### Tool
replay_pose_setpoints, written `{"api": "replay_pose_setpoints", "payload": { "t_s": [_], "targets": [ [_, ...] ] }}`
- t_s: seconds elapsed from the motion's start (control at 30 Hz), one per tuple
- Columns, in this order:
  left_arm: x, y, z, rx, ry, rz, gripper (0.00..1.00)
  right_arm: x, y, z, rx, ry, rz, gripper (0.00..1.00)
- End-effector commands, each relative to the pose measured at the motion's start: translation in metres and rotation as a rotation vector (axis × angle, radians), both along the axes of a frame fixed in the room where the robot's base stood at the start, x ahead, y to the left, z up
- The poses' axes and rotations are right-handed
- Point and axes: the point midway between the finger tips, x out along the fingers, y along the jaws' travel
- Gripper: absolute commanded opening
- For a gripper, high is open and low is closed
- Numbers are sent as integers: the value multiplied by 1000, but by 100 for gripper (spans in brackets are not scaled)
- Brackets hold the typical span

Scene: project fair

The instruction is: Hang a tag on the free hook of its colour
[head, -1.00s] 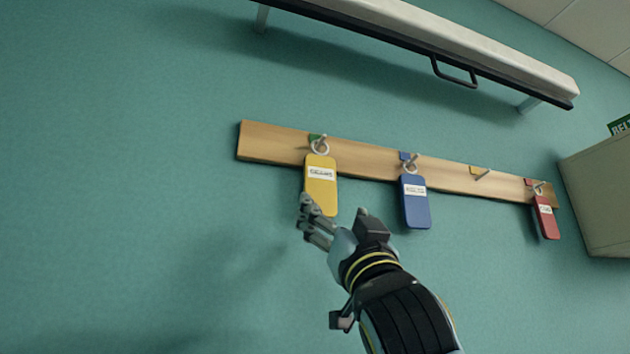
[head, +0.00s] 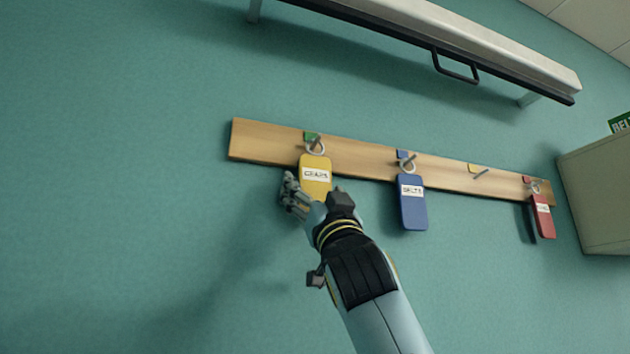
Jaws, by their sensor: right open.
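A yellow tag (head: 315,172) labelled GEARS hangs by its ring on the hook (head: 318,143) under the green mark (head: 310,137). A blue tag (head: 412,204) labelled BELTS hangs on the hook with the blue mark (head: 403,155). A red tag (head: 543,217) hangs on the hook with the red mark at the right end. The hook with the yellow mark (head: 476,169) is bare. My right gripper (head: 312,192) is open, its fingers at the lower part of the yellow tag, hiding its bottom edge; I cannot tell whether they touch it. My left gripper is out of view.
The hooks sit on a wooden rail (head: 262,142) on a teal wall. A shelf or lamp bar (head: 440,42) with a black handle juts out above. A beige cabinet (head: 600,200) stands at the right. The wall left of the rail is clear.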

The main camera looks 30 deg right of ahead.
Motion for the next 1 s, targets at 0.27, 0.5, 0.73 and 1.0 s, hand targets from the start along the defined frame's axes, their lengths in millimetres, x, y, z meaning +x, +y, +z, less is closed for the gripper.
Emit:
{"api": "replay_pose_setpoints", "payload": {
  "t_s": [0.27, 0.5, 0.73, 1.0],
  "targets": [
    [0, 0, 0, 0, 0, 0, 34, 0, 0, 0, 0, 0, 0, 56],
    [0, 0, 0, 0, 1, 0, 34, 0, 0, 0, 0, 0, 0, 38],
    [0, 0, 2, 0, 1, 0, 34, 0, 0, 3, 0, 0, 0, 38],
    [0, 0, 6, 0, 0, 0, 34, 0, 0, 10, -1, 0, -1, 38]
  ]
}}
